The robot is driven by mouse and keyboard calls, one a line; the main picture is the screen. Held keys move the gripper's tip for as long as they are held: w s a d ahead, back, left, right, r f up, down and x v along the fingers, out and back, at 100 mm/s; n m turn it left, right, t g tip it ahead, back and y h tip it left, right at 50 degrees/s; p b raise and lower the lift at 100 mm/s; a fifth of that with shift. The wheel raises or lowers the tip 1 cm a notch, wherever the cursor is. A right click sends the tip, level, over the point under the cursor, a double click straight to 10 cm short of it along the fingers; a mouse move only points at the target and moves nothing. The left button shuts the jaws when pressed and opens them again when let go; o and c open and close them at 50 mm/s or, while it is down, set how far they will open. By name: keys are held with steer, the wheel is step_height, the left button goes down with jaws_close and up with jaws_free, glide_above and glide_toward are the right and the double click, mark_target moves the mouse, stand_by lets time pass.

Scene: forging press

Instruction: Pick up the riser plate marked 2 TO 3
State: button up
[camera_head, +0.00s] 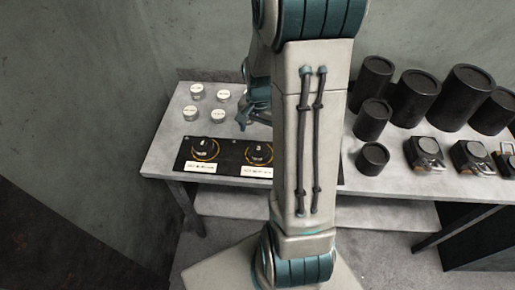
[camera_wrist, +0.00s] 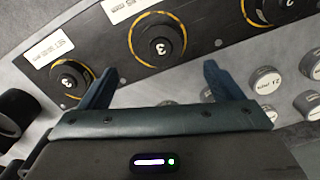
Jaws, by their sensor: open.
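Several small round white-topped pieces stand on the grey bench at left, one here (camera_head: 190,113). In the wrist view they lie at right, one here (camera_wrist: 266,80). Their markings are too small to read surely, so I cannot tell which, if any, says 2 TO 3. A black panel (camera_head: 182,160) lies in front of them with numbered round black pieces in yellow rings, one marked 3 (camera_wrist: 158,46), and white labels I cannot read. My gripper (camera_wrist: 158,88) is open and empty above the bench by the panel. In the head view my arm partly hides it.
Several black cylinders (camera_head: 412,98) stand at the bench's right, with black devices (camera_head: 424,152) in front of them. A wall rises behind and at left. My arm covers the bench's middle. The bench's front left corner (camera_head: 160,152) is bare.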

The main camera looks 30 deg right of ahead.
mark_target(259, 146)
steer(key=shift+w+f+p, duration=0.2)
steer(key=shift+f+p, duration=0.65)
steer(key=shift+f, duration=3.1)
steer(key=c, duration=1.5)
